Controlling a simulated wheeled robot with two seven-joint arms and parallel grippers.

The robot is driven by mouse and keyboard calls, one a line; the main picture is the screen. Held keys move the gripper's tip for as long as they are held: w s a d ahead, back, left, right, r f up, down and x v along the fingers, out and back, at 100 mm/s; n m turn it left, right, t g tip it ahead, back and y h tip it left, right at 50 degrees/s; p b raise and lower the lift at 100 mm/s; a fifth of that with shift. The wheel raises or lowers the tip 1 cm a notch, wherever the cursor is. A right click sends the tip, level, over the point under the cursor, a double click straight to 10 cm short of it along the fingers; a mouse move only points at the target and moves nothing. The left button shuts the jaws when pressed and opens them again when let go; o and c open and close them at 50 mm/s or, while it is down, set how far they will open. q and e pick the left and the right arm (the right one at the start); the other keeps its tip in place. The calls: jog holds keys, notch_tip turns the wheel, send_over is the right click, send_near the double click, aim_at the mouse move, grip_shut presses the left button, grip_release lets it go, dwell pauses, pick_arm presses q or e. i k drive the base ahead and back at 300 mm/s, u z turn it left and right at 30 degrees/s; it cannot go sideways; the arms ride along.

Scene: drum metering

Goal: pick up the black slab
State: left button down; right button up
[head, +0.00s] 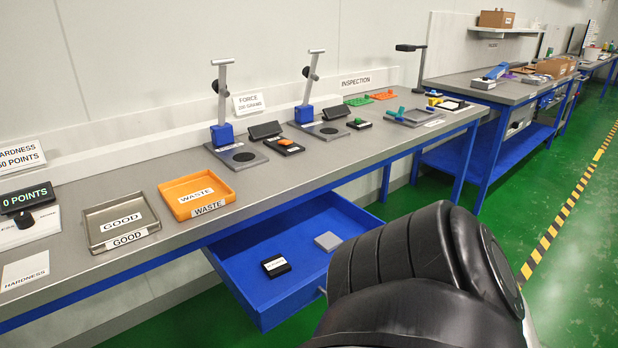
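A small black slab with a white label on top (276,266) lies flat in the open blue drawer (262,311), near its front left part. A light grey slab (328,241) lies apart from it, farther back to the right in the same drawer. Neither of my grippers shows in the head view. A large black padded part, which seems to be mine, fills the lower right and hides the right end of the drawer.
The grey bench above holds a metal GOOD tray (92,213), an orange WASTE tray (172,186) and two force stands with blue bases (222,135). The drawer juts out below the bench edge. Green floor is clear at the right.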

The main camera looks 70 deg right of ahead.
aim_at(276, 265)
jog(key=z, duration=1.4)
jog(key=i, duration=0.15)
jog(key=z, duration=0.3)
